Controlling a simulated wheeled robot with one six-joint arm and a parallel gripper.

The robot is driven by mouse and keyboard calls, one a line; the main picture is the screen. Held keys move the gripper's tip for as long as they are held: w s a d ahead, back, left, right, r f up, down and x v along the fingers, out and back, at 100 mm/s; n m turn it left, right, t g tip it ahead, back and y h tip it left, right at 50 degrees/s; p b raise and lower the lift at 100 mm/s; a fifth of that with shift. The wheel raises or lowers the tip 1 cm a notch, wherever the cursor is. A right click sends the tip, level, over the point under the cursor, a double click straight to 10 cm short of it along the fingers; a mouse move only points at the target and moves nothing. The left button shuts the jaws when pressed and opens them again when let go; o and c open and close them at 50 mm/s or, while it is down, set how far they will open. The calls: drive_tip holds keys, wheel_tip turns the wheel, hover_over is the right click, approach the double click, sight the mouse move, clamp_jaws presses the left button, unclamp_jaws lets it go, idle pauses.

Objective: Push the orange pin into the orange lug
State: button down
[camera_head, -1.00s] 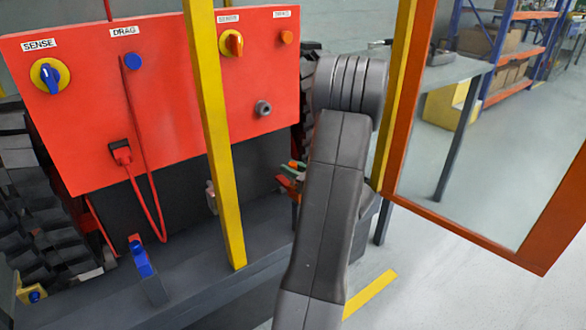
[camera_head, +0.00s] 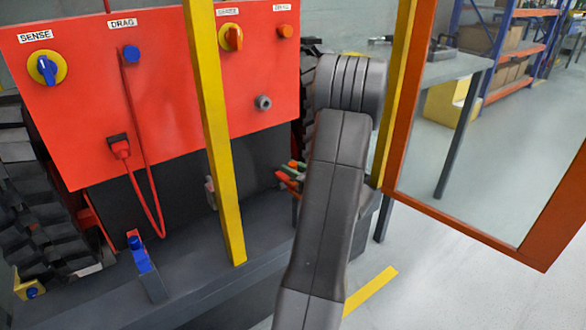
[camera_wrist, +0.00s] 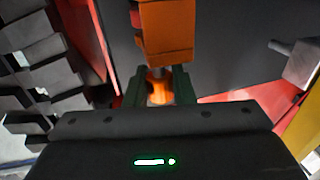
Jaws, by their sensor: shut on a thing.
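The orange lug (camera_wrist: 166,32) is a block at the top centre of the wrist view, straight ahead of my gripper (camera_wrist: 160,88). My gripper's green fingers are shut on the orange pin (camera_wrist: 159,93), holding its orange head. A short grey shank shows between the head and the lug's near face. The shank meets or overlaps the lug's edge; how deep it goes is hidden. In the head view my gripper (camera_head: 291,173) shows as small green and orange bits left of my arm, beneath the red panel. The pin and lug cannot be told apart there.
A yellow post (camera_head: 216,130) stands before the red panel (camera_head: 80,90), left of my arm. An orange-framed pane (camera_head: 480,235) is close on the right. A blue-topped lug (camera_head: 140,255) stands lower left. In the wrist view a grey part (camera_wrist: 296,62) juts in at right.

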drive_tip(key=shift+f+b, duration=0.75)
drive_tip(key=shift+f, duration=0.75)
idle(1.4)
drive_tip(key=c, duration=1.1)
unclamp_jaws()
drive_tip(key=shift+c, duration=0.2)
drive_tip(key=p+v, duration=0.4)
drive_tip(key=v, duration=0.9)
drive_tip(key=shift+s+d, duration=0.3)
drive_tip(key=shift+c, duration=0.2)
